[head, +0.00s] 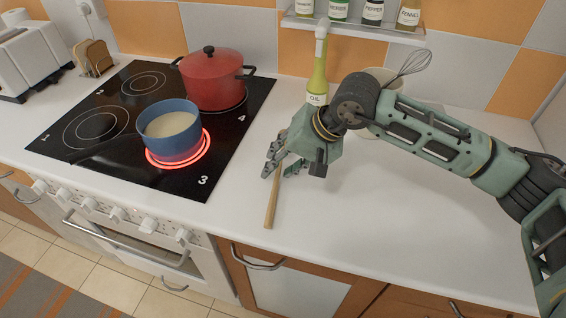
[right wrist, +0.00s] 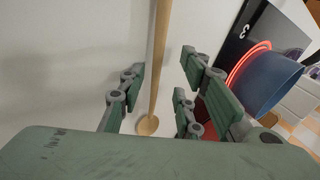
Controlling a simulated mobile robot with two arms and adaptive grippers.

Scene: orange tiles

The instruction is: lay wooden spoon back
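The wooden spoon (head: 271,208) lies on the white counter just right of the stove, its bare handle pointing to the front edge. In the head view its far end is hidden by my right gripper (head: 279,165). In the right wrist view the spoon (right wrist: 157,60) runs between the spread fingers of my right gripper (right wrist: 160,95), with its small round bowl near the palm. I see gaps between the spoon and the fingers on both sides, so the gripper is open around it. My left gripper is not in view.
A blue pot (head: 169,128) with pale liquid stands on a glowing red burner. A lidded red pot (head: 213,82) stands behind it. An oil bottle (head: 318,75) and a crock (head: 377,80) with a whisk stand at the back. The counter's front right is clear.

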